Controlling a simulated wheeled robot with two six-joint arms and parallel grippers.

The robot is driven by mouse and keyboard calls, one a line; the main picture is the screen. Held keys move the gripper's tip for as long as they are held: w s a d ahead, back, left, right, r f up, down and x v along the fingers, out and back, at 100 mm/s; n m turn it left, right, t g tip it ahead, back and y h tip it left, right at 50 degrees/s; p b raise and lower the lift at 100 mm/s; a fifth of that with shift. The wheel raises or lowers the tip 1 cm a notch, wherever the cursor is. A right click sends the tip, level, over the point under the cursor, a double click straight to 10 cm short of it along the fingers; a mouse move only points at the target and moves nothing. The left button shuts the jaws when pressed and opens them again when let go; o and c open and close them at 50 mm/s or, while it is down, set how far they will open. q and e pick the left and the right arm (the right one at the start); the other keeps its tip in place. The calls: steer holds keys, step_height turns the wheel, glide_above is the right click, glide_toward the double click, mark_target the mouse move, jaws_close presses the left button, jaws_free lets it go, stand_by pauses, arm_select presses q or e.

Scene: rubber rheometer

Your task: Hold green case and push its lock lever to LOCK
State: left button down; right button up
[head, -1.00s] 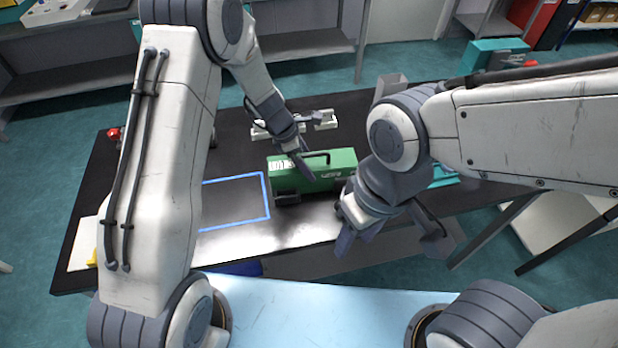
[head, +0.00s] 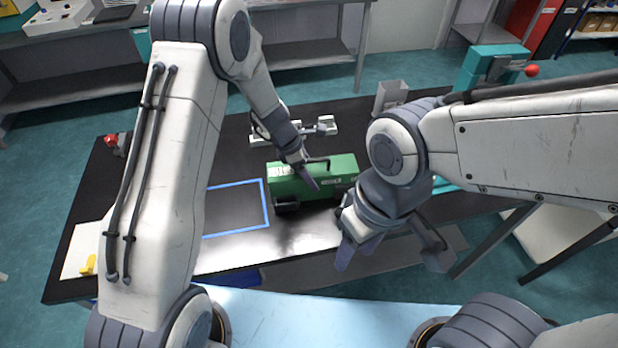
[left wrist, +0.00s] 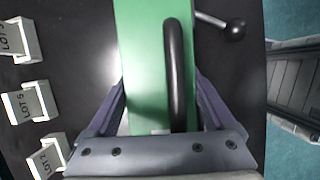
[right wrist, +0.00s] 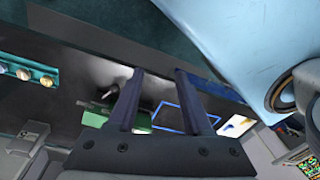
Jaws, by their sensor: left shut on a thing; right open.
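The green case (head: 342,170) stands on the dark table, with a black handle on top. My left gripper (head: 308,177) is shut on it from above. In the left wrist view its fingers straddle the green case (left wrist: 145,75), alongside the black handle (left wrist: 175,70). The lock lever shows there as a metal rod with a black ball knob (left wrist: 235,29), sticking out from the case's right side. My right gripper (head: 392,250) is open and empty in front of the case's right end. In the right wrist view the green case (right wrist: 143,121) is partly behind its fingers.
A blue outlined square (head: 237,207) lies left of the case. White LOT-marked holders (left wrist: 27,105) stand behind it. A grey box (head: 391,95) stands at the table's back. A teal machine with a red ball (head: 532,71) is beyond, at right.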

stand_by(0.8)
steer(key=c, duration=0.6)
steer(key=shift+w+a, duration=0.1)
steer(key=shift+w, duration=0.05)
jaws_close()
steer(key=w+a+f+n+g+h, duration=0.4)
steer(key=w+f+n+h, duration=0.3)
steer(key=w+f+h, duration=0.45)
steer(key=w+a+f+n+t, duration=0.4)
steer(key=w+a, duration=0.5)
steer(key=shift+a+f, duration=0.2)
steer(key=shift+f, duration=0.15)
steer(key=shift+y, duration=0.25)
